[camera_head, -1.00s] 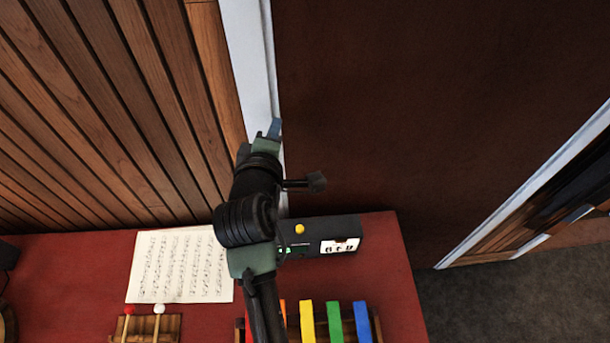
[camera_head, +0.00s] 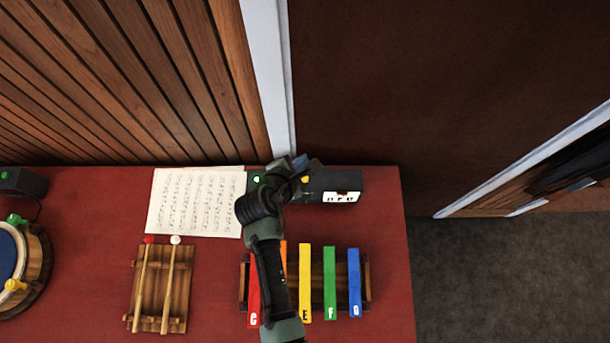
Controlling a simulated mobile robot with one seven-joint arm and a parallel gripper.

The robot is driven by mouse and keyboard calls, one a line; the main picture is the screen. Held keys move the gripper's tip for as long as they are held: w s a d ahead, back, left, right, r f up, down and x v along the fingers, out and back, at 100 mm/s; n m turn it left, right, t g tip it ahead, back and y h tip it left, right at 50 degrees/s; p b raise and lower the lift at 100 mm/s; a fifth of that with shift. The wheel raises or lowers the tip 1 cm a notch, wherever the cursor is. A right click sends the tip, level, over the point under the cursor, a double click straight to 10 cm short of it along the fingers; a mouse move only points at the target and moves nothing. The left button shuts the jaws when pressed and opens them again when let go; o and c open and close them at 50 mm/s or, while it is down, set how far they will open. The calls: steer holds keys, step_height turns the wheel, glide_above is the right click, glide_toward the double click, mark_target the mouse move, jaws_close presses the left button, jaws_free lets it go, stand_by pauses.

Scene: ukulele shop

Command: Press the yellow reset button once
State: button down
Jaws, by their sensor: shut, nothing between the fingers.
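The yellow button (camera_head: 305,180) is a small round knob on top of a black box (camera_head: 350,180) at the back of the red table. My gripper (camera_head: 314,166) is over the box, close to the yellow button in the picture. It looks shut and empty. My wrist and arm cover the left-middle part of the box. I cannot tell whether the gripper touches the button or is above it.
Sheet music (camera_head: 197,205) lies to the left. A coloured xylophone (camera_head: 330,280), mallets on a wooden rack (camera_head: 158,290) and a drum (camera_head: 38,262) stand nearer. A wooden wall (camera_head: 130,80) rises behind.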

steer(key=b, duration=0.7)
glide_above(305, 179)
steer(key=f, duration=0.7)
steer(key=shift+s+a+f, duration=0.15)
steer(key=shift+s+a, duration=0.2)
steer(key=shift+s, duration=0.05)
steer(key=shift+f, duration=0.55)
steer(key=shift+f+b, duration=0.1)
steer(key=shift+b, duration=0.2)
steer(key=shift+f, duration=0.3)
steer(key=shift+f+b, duration=0.45)
steer(key=shift+f, duration=0.1)
stand_by(0.7)
stand_by(0.4)
steer(key=shift+r+p, duration=0.95)
steer(key=shift+p, duration=0.15)
